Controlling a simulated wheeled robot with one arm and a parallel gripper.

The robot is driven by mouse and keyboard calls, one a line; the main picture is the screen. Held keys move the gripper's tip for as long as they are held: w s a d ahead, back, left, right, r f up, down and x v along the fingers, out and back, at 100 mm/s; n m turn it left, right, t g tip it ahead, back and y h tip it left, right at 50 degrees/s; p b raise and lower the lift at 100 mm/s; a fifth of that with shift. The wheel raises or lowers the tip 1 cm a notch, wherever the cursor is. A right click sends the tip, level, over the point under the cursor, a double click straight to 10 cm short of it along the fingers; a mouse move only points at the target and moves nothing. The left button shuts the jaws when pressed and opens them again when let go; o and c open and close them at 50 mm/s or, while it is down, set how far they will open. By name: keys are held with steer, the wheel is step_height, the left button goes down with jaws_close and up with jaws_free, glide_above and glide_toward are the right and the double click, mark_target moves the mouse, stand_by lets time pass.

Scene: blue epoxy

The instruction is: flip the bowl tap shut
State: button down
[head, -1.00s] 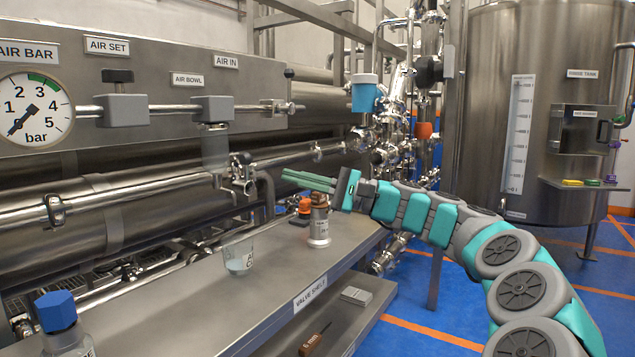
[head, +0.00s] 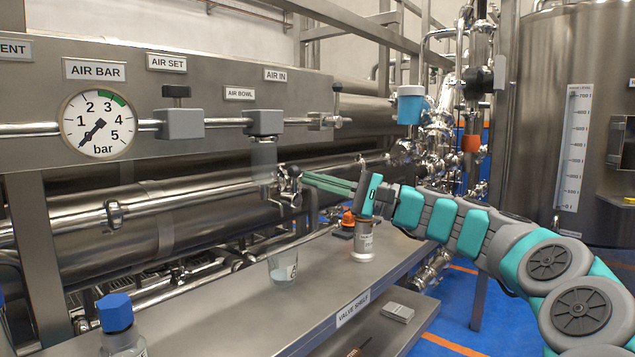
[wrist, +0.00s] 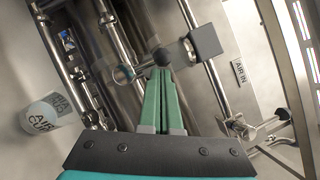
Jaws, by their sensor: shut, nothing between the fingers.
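The bowl tap (head: 287,186) is a shiny metal valve under the clear bowl (head: 264,158), which hangs below the grey AIR BOWL block (head: 264,122). In the wrist view the tap's round metal body (wrist: 123,74) shows left of the fingertips, with a black ball knob (wrist: 162,57) right at their ends. My gripper (head: 305,178) is shut and empty, its green fingers pointing left at the tap. In the wrist view the closed fingertips (wrist: 160,72) seem to meet or nearly meet the knob; contact is unclear. The fingers partly cover the lever.
A blue-capped bottle (head: 117,315) stands front left. Pipes run behind the tap. The pressure gauge (head: 97,125) is at left.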

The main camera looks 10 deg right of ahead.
steer(key=shift+s+a+r+n+g, duration=0.2)
steer(key=shift+n+g, duration=0.2)
steer(key=shift+n, duration=0.5)
steer(key=s+a+f+n+g+h+b, duration=0.1)
steer(key=s+a+n+h+b, duration=0.2)
steer(key=n, duration=0.9)
steer(key=a+h+b, duration=0.2)
steer(key=h+b, duration=0.2)
steer(key=b, duration=0.1)
steer(key=shift+s, duration=0.25)
steer(key=shift+f, duration=0.15)
